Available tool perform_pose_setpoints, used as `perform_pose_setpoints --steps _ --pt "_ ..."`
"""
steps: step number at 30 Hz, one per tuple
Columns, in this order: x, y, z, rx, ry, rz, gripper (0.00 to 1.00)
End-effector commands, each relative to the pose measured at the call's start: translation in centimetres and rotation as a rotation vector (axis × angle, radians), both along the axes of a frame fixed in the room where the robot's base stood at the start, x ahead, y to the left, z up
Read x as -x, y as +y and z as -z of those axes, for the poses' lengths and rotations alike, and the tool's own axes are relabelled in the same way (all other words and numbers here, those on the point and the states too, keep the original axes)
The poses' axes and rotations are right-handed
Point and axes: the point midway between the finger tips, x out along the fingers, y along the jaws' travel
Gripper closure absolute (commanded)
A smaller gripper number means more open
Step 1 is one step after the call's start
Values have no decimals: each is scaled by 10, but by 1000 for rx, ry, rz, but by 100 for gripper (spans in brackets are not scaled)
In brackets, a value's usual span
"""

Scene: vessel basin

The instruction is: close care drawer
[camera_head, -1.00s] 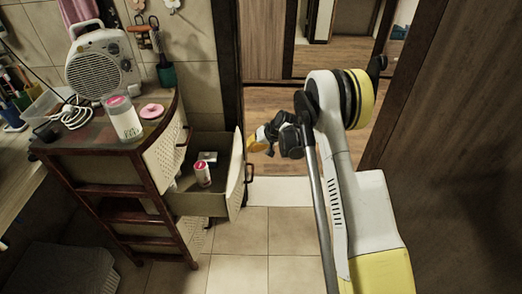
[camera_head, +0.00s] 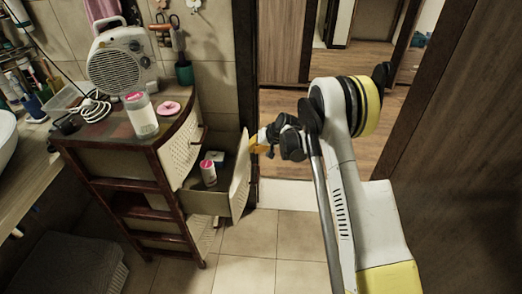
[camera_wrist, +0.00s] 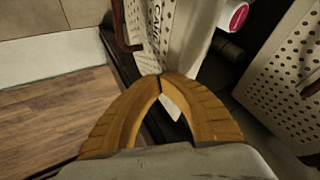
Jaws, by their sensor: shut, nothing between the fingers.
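The care drawer (camera_head: 240,178) is pulled out of the wooden-framed cabinet (camera_head: 143,154). It holds a white container with a pink lid (camera_head: 208,173) and a small dark item. My gripper (camera_head: 257,143) is beside the drawer's front panel, at its outer right side. In the wrist view my gripper (camera_wrist: 160,78) has its yellow fingertips together with nothing between them. The tips are close to the white drawer front (camera_wrist: 152,40), which bears part of a word; I cannot tell whether they touch. A dark handle (camera_wrist: 121,28) shows on that front.
A fan heater (camera_head: 118,60), a white jar (camera_head: 141,115) and a pink ring (camera_head: 168,108) stand on the cabinet top. A dark door frame (camera_head: 247,70) is just behind the drawer. Tiled floor (camera_head: 250,235) in front is clear.

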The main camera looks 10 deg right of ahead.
Motion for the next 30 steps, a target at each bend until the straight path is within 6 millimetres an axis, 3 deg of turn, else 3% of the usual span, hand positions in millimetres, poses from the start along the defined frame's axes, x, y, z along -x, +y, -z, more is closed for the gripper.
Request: perform_pose_setpoints --steps 18,30 --pt "-34 107 0 1 0 -4 100" --pt "-46 142 0 0 0 -1 100"
